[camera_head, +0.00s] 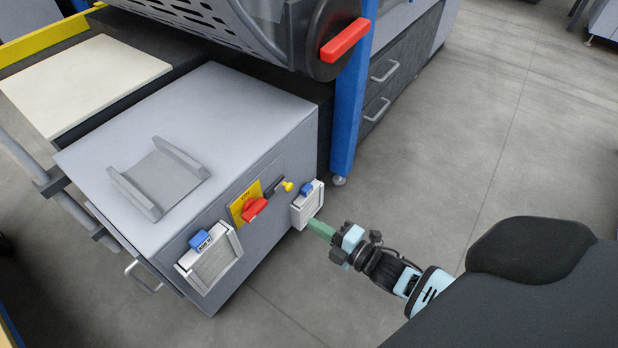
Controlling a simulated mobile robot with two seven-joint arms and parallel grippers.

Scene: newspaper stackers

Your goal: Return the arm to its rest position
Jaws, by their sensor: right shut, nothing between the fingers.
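My right gripper (322,229) shows in the head view right of the grey machine cabinet, with its green fingertips pointing left toward the cabinet's front right corner. It is shut and empty. Its tips appear close to a small white box with a blue top (306,203) on the cabinet's front face; whether they touch cannot be told. My right arm (390,272) reaches in from the lower right. My left gripper is not in view.
The grey cabinet (240,115) carries a red rotary switch (255,209) on a yellow plate, a yellow-tipped lever (286,186) and a second white box (212,262). A blue post (350,110) stands behind.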

